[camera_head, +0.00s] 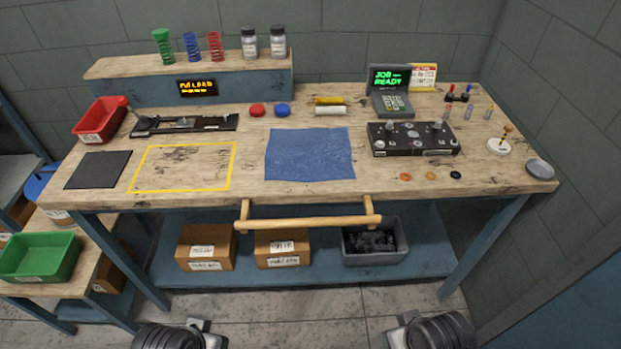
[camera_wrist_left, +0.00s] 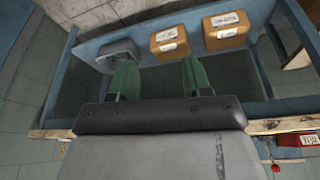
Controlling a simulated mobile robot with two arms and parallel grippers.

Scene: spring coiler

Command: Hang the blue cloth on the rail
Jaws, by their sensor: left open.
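The blue cloth (camera_head: 310,155) lies flat on the workbench top, in the middle near the front edge. The wooden rail (camera_head: 308,222) is a bar on two brackets at the bench's front edge, just below the cloth, and nothing hangs on it. My left gripper (camera_wrist_left: 157,75) shows in the left wrist view with its two green fingers apart and nothing between them. Beyond the fingers is the bench's lower shelf. Neither gripper shows in the head view.
Cardboard boxes (camera_head: 206,248) and a grey bin (camera_head: 374,242) stand on the lower shelf. A black control box (camera_head: 413,139) is right of the cloth. A yellow outlined area (camera_head: 184,167) and a black mat (camera_head: 98,170) lie left. A green bin (camera_head: 40,257) stands lower left.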

